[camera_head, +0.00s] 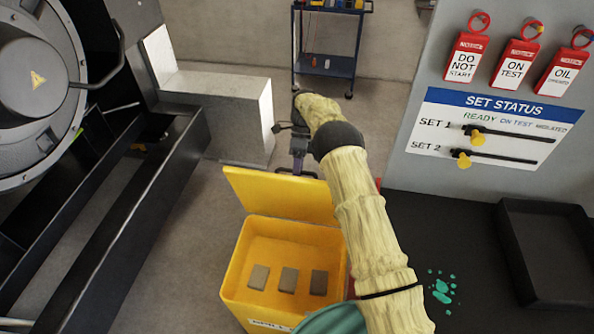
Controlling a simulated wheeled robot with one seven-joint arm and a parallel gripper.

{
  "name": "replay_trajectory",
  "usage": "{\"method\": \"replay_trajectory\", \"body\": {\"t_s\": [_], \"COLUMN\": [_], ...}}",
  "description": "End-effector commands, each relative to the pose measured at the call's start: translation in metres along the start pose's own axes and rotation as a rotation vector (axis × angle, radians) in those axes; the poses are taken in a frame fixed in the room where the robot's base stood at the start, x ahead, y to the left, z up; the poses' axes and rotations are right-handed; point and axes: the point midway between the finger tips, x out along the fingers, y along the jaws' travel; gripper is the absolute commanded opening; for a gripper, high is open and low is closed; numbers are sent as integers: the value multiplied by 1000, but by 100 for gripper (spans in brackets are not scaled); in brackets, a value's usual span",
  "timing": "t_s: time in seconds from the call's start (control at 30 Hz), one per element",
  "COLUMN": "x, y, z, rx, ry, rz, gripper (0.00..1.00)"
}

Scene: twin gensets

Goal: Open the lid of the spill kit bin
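The yellow spill kit bin (237,283) stands on the floor at the lower middle, with a partly cut-off white label on its front. Its lid (275,197) is raised, hinged at the far side, and the inside of the bin shows. My gripper (298,170) is at the lid's far top edge, partly behind it. I cannot tell whether it touches the lid or whether its fingers are apart. My sleeved arm passes over the bin's right side and hides part of the lid and rim.
Three grey-brown blocks (289,281) lie in the bin. A black bench (415,225) with a dark tray (545,250) and green spots is at right, below the status board (490,125). Black genset rails (140,225) are at left. A blue trolley (327,64) stands behind.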

Motion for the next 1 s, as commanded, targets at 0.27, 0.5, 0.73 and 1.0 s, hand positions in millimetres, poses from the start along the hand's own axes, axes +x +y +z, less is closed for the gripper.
{"method": "replay_trajectory", "body": {"t_s": [0.27,0.5,0.73,1.0], "x": [-13,-49,-76,-81], "y": [10,36,55,59], "z": [3,1,-1,-2], "rx": [-5,-3,0,1], "ry": [2,-1,-2,-2], "rz": [-2,-5,-2,0], "gripper": [34,34,34,34]}}
